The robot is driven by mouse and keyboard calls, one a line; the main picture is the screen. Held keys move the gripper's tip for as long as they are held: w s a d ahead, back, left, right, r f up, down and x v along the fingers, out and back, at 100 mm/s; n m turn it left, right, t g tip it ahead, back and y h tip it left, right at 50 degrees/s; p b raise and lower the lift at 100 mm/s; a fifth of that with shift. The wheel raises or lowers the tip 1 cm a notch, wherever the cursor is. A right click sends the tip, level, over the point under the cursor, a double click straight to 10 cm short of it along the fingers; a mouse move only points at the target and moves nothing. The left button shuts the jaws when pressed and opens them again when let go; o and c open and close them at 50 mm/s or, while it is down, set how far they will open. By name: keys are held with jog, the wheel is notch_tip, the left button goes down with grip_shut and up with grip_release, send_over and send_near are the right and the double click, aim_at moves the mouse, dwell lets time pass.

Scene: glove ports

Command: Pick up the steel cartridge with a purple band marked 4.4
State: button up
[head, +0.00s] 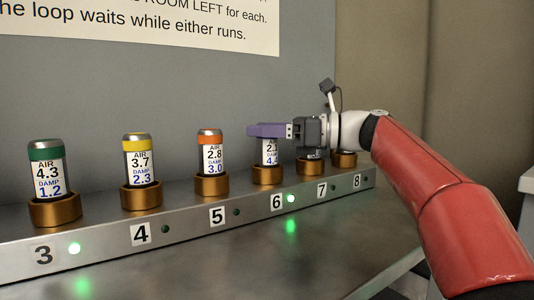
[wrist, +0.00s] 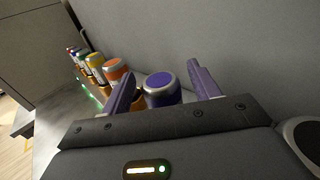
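The steel cartridge with the purple band (wrist: 162,97) stands upright in the holder (head: 267,175) at position 6. In the head view its label (head: 269,155) is partly covered; the lower number starts with 4, and its top is hidden behind my purple finger. My gripper (head: 268,130) is at the height of the cartridge's top. In the wrist view my gripper (wrist: 161,70) is open, with one finger on each side of the purple cartridge. The left finger appears close to it, and there is a gap at the right finger. I cannot tell whether either touches it.
Cartridges with an orange band (head: 209,150), a yellow band (head: 138,158) and a green band (head: 46,165) stand in the same steel rail (head: 190,232) to the left. A grey wall (head: 100,90) rises close behind.

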jog(key=c, duration=1.1)
